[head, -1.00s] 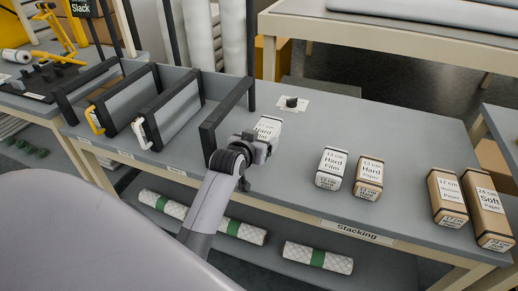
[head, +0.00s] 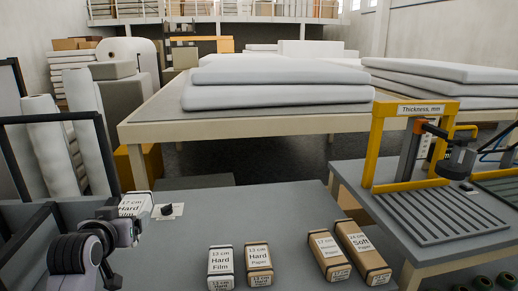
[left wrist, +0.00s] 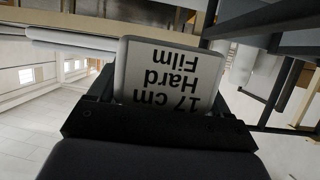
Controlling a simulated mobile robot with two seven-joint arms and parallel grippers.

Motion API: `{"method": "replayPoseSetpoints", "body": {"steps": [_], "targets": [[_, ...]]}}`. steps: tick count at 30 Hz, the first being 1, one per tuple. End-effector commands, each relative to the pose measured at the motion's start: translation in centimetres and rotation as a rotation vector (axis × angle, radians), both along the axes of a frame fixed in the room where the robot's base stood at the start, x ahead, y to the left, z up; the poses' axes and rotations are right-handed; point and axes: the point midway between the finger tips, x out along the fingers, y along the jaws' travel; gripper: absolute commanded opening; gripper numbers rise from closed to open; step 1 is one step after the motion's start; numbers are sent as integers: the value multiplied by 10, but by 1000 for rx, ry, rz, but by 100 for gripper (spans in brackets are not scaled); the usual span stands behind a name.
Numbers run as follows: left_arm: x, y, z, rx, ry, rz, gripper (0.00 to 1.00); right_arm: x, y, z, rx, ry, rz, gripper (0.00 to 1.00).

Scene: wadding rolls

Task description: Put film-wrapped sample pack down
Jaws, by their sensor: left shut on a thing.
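A white film-wrapped pack labelled "17 cm Hard Film" (head: 133,205) is in my left gripper (head: 128,222), at the left of the head view. In the left wrist view the same pack (left wrist: 165,75) sits between the two dark fingers, its label upside down. My left gripper is shut on it. The pack is beside a small white card with a black knob (head: 168,211) on the grey table (head: 190,245). I cannot tell whether its bottom touches the table. My right gripper is not in view.
A "Hard Film" pack (head: 221,266) and a "Hard Paper" pack (head: 257,263) stand on the table. Two brown paper packs (head: 362,252) stand farther right. Black frames (head: 30,225) are at the left. A yellow thickness gauge (head: 376,150) stands on the right table. Table between card and packs is clear.

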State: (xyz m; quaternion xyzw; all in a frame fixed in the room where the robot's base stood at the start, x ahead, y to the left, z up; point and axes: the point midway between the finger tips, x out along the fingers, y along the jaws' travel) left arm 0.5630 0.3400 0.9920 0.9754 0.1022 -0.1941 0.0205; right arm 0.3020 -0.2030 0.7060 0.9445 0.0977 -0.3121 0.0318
Motion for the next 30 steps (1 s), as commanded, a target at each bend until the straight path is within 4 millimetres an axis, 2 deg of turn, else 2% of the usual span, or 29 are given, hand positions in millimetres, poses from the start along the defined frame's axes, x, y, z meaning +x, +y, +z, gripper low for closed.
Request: {"method": "replayPoseSetpoints", "body": {"steps": [5,9,18,24,30], "targets": [[-29,-28,-19,3,5,-37,47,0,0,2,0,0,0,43],[-60,-58,-33,4,6,-85,47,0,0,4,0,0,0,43],[-120,-111,-47,0,2,-181,47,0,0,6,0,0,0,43],[-137,-125,-48,-2,1,-206,47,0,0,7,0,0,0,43],[-139,-126,-48,1,-2,-209,47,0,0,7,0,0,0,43]]}}
